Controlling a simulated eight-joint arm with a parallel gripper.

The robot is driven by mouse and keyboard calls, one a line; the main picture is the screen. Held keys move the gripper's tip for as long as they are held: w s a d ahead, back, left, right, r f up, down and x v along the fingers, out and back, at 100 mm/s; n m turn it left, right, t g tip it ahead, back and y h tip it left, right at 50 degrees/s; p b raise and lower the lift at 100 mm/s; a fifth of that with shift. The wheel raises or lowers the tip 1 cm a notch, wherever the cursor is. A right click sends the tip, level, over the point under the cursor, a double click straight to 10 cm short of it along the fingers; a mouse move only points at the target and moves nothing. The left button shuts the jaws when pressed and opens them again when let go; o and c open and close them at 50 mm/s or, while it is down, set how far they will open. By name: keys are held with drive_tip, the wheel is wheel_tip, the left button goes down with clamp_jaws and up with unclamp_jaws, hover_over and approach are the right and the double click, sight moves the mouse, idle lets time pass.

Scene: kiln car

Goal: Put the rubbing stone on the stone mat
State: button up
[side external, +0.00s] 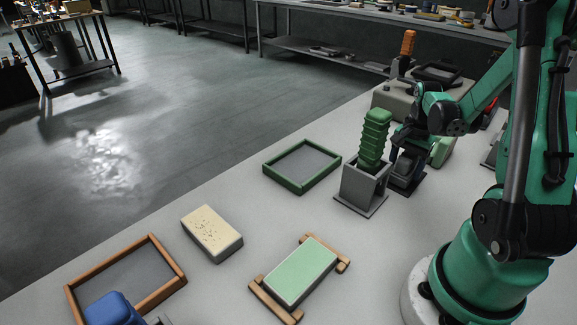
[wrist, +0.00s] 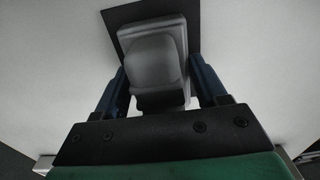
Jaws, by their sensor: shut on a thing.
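The grey rubbing stone (side external: 405,173) is a block with a rounded upper part, low at the far side of the table. The dark square stone mat (side external: 414,189) lies under it. My gripper (side external: 404,152) comes from above and is shut on the stone. In the wrist view my gripper (wrist: 160,78) has its blue fingers on either side of the rubbing stone (wrist: 157,62), with the dark mat (wrist: 122,22) behind it. The stone is over the mat; I cannot tell for certain whether it touches it.
A grey holder (side external: 362,190) with a ribbed green piece stands close left of my gripper. A green-framed tray (side external: 272,172), a speckled cream block (side external: 212,232), a pale green slab (side external: 302,270) and a wood-framed tray (side external: 168,285) lie nearer. Bare table lies between them.

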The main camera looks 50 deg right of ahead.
sight(409, 155)
drive_tip(key=shift+f, duration=0.1)
drive_tip(key=o, duration=1.1)
drive_tip(key=shift+o, duration=0.2)
wheel_tip(409, 155, up, 12)
drive_tip(key=shift+r, duration=0.15)
